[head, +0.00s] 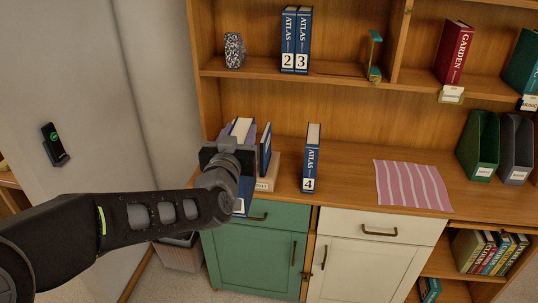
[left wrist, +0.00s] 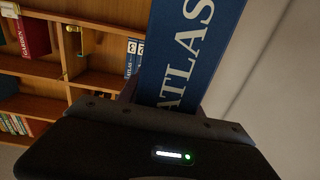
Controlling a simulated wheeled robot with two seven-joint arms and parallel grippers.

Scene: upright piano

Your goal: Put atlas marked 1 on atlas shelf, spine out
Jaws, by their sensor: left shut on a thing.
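My left gripper (head: 228,162) is shut on a blue atlas (head: 241,128) and holds it in front of the counter's left end. Its blue cover with white ATLAS lettering fills the middle of the left wrist view (left wrist: 188,50); its number is hidden. Atlases 2 (head: 288,42) and 3 (head: 303,42) stand upright, spines out, on the upper left shelf (head: 265,66). Atlas 4 (head: 311,160) stands upright on the counter, spine out. My right gripper is not in view.
A speckled block (head: 234,50) stands left of atlas 2, with a gap between. A green bookend (head: 375,55) stands at the shelf's right. Another blue book (head: 265,150) stands behind my gripper near a cream book (head: 268,176). A striped cloth (head: 412,185) lies on the counter.

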